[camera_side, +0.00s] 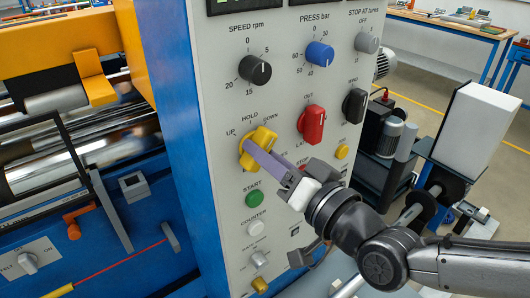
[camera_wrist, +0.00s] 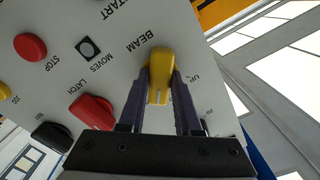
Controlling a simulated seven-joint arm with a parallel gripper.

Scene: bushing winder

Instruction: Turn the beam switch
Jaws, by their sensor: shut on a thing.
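The beam switch is a yellow knob (camera_side: 265,137) on the grey control panel (camera_side: 221,100), with HOLD, UP and DOWN printed around it in the side view. In the wrist view the yellow knob (camera_wrist: 159,68) stands between my two purple fingers, with a white line on its near end. My gripper (camera_side: 258,148) is shut on the knob, one finger on each side. In the wrist view my gripper (camera_wrist: 159,85) covers part of the panel labels. I cannot tell exactly which position the knob points to.
A red knob (camera_side: 312,124) and a black knob (camera_side: 355,105) sit to the right of the switch. A green START button (camera_side: 253,198) is just below it. A black speed knob (camera_side: 255,70) and a blue pressure knob (camera_side: 319,54) are above. Rollers (camera_side: 115,140) stand left of the panel.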

